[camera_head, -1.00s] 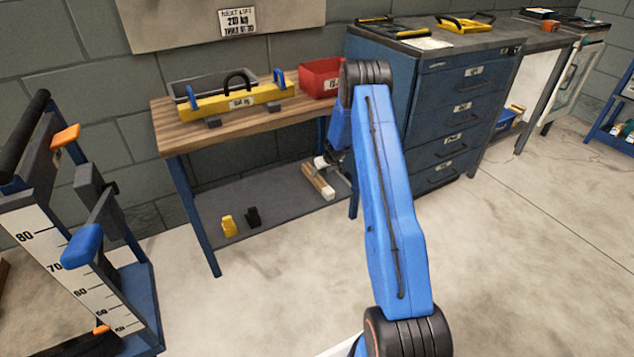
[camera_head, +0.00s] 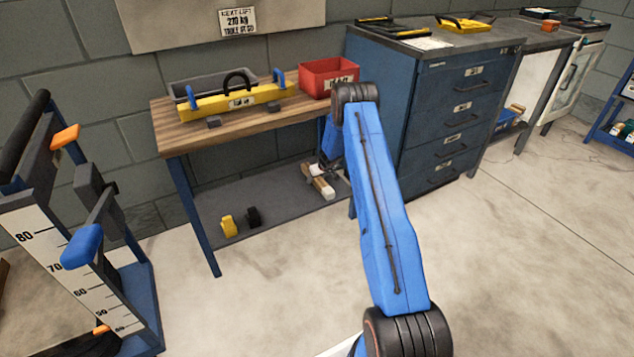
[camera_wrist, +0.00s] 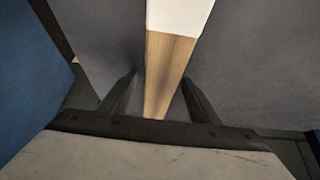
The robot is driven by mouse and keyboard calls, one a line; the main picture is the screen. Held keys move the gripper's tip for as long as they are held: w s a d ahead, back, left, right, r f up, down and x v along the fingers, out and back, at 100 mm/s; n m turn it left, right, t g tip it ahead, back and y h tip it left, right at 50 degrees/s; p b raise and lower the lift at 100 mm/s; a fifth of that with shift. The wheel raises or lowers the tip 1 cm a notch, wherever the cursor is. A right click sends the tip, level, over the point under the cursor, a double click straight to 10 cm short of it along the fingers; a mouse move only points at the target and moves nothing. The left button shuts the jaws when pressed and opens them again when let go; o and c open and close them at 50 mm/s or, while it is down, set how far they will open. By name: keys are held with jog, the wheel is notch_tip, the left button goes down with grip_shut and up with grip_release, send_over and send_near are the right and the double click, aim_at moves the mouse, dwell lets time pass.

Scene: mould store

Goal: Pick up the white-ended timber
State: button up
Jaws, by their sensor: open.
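The white-ended timber (camera_head: 320,185) lies on the grey lower shelf of the wooden-topped bench, near its right end. In the wrist view the timber (camera_wrist: 166,75) runs away from my gripper, with bare wood near and a white end at the top. My gripper (camera_wrist: 160,95) is open, with one dark finger on each side of the timber and a gap on both sides. In the head view my gripper (camera_head: 335,170) is small and partly hidden at the timber's right end. I cannot tell whether the fingers reach down beside it.
The bench top (camera_head: 225,130) is close above the shelf (camera_head: 275,205), with a blue leg near my arm. A yellow block (camera_head: 228,225) and a black block (camera_head: 253,216) stand left on the shelf. A blue drawer cabinet (camera_head: 455,115) is at the right.

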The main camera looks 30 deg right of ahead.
jog(key=c, duration=1.3)
jog(key=shift+c, duration=0.4)
jog(key=shift+r, duration=0.15)
